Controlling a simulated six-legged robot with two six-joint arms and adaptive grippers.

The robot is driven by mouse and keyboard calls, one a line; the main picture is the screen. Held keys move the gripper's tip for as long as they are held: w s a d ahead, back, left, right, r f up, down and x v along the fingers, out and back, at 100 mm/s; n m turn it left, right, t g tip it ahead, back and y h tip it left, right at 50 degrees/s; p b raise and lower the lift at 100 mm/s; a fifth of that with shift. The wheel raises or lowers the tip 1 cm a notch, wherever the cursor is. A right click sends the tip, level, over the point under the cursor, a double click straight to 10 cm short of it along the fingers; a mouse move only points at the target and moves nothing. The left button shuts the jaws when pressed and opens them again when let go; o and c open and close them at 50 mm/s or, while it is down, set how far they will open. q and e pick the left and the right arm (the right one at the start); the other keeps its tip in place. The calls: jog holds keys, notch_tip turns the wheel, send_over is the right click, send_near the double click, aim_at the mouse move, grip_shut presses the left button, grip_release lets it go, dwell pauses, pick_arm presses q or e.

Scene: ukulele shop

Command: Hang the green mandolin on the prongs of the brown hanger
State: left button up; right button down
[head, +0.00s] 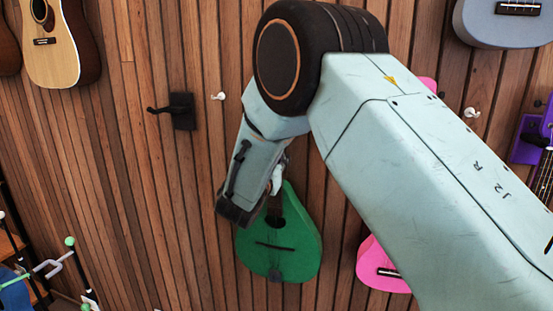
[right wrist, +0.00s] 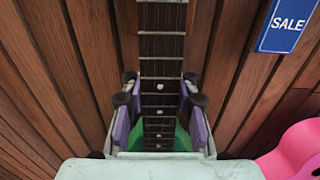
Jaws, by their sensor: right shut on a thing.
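The green mandolin (head: 283,245) hangs upright in front of the slatted wall, its body below my right forearm. My right gripper (right wrist: 160,105) is shut on its neck; the fretted neck (right wrist: 161,60) runs up between the purple-padded fingers in the right wrist view, with green body below. In the head view my arm hides the upper neck and headstock. A dark, nearly black hanger (head: 182,111) is on the wall, up and left of the mandolin, with a prong sticking out to the left. No clearly brown hanger shows. My left gripper is out of view.
White hooks (head: 217,96) (head: 471,112) are on the wall. A tan guitar (head: 58,62) hangs upper left. A pink instrument (head: 372,266) is right of the mandolin and shows in the right wrist view (right wrist: 290,152). A stand (head: 55,265) is lower left. A blue SALE sign (right wrist: 287,27) hangs upper right.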

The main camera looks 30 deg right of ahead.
jog(key=shift+w+r, duration=0.1)
jog(key=shift+r, duration=0.05)
jog(key=shift+v, duration=0.9)
dwell(0.4)
jog(key=c, duration=1.5)
grip_release()
jog(key=o, duration=0.5)
jog(key=shift+o, duration=0.3)
jog(key=shift+f, duration=0.3)
jog(key=shift+r, duration=0.1)
